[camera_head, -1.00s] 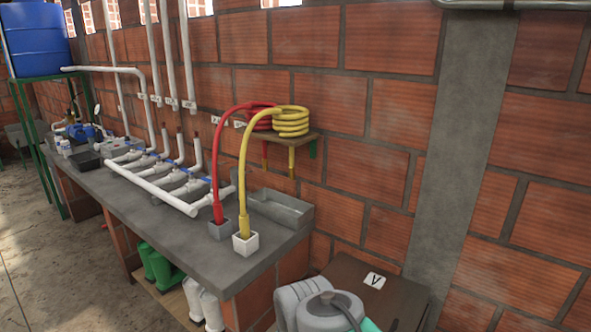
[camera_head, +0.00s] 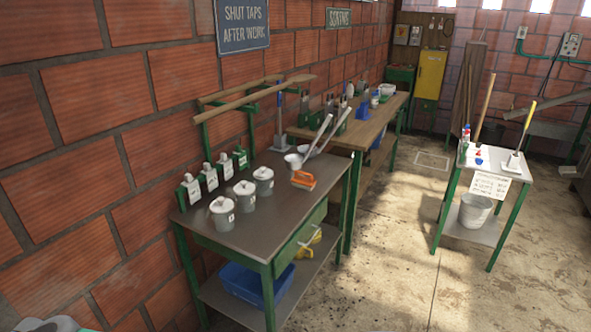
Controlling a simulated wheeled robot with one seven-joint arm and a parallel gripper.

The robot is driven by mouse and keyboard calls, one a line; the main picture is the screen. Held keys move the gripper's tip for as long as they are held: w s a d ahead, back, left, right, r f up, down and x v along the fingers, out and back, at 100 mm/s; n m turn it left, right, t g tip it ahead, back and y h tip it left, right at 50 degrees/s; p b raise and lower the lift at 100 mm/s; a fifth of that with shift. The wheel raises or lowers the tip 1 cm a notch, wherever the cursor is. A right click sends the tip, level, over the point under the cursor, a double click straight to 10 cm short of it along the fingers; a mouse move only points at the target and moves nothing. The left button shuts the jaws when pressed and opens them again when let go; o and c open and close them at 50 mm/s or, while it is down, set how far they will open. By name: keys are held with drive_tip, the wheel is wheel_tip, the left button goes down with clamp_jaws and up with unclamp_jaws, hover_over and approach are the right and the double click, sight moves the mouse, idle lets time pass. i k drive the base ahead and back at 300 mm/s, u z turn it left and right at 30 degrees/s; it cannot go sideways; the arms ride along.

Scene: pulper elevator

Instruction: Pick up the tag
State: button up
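I cannot single out a loose tag in the current view. A white sheet with print (camera_head: 490,186) hangs at the front edge of the small right table. Small white labels show on several grey lidded pots, such as the front pot (camera_head: 222,214), and on small bottles (camera_head: 190,188) behind them. These labels are too small to read. My gripper is not in view; only a grey and teal part of my arm shows at the bottom left corner.
A green-legged table (camera_head: 262,232) stands along the brick wall, with a blue bin (camera_head: 250,284) on its lower shelf. A wooden bench (camera_head: 372,122) stands behind it. A small table (camera_head: 512,168) with a bucket (camera_head: 475,210) below stands right. The concrete floor between is clear.

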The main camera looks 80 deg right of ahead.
sight(211, 172)
drive_tip(key=z, duration=1.65)
drive_tip(key=i, duration=1)
